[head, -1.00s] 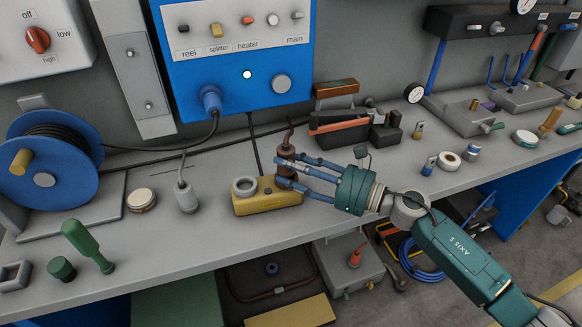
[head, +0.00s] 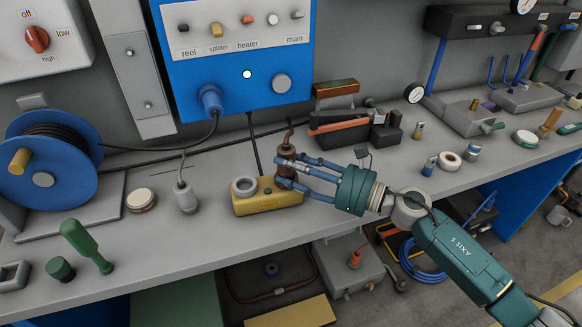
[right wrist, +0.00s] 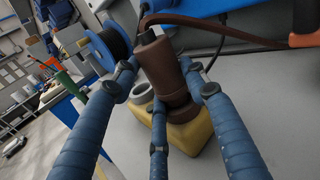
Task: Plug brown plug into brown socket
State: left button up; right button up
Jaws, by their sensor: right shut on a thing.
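The brown plug (head: 287,150) is upright in my right gripper (head: 283,170), whose blue fingers close around it from the right. Below it is a yellow block (head: 258,203) on the bench, with a grey ring socket at its left end. In the right wrist view, the plug (right wrist: 160,65) is between the fingers, with its cable leaving at the top. Its lower end meets a brown collar (right wrist: 180,108), seemingly the brown socket, on the yellow block (right wrist: 192,135). I cannot tell how deep the plug sits. My left gripper is not in view.
A black-and-orange tool (head: 340,130) lies behind the gripper. A grey plug (head: 186,198) stands left of the block, beside a blue cable reel (head: 82,150). A blue panel (head: 235,60) is on the wall behind. The bench's front edge runs close below the block.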

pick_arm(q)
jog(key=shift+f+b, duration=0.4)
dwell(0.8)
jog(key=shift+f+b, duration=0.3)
pick_arm(e)
jog(key=shift+f, duration=0.3)
jog(key=shift+f, duration=0.1)
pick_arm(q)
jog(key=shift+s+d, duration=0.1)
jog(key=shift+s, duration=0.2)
pick_arm(e)
jog(key=shift+s, duration=0.1)
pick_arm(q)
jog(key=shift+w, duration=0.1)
pick_arm(e)
jog(key=shift+r, duration=0.2)
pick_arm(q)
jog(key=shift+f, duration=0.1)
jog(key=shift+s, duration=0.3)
